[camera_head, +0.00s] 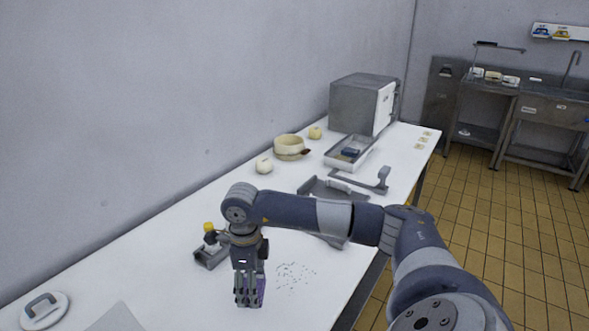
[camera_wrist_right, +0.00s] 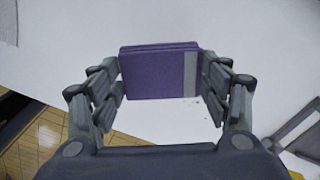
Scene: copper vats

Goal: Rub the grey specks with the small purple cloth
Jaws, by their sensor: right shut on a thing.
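My right gripper (camera_head: 249,298) points down over the white worktop and is shut on the small purple cloth (camera_head: 261,287). In the right wrist view the cloth (camera_wrist_right: 158,75) is a flat purple pad with a grey strip on its right edge, between the two fingers. The grey specks (camera_head: 295,275) lie scattered on the worktop just right of the gripper in the head view. A few specks show below the cloth's right end in the wrist view. I cannot tell whether the cloth touches the worktop. My left gripper is not in view.
A grey holder (camera_head: 211,256) with a yellow-topped item stands left of my gripper. A dark tray (camera_head: 317,187) lies partly behind my arm.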

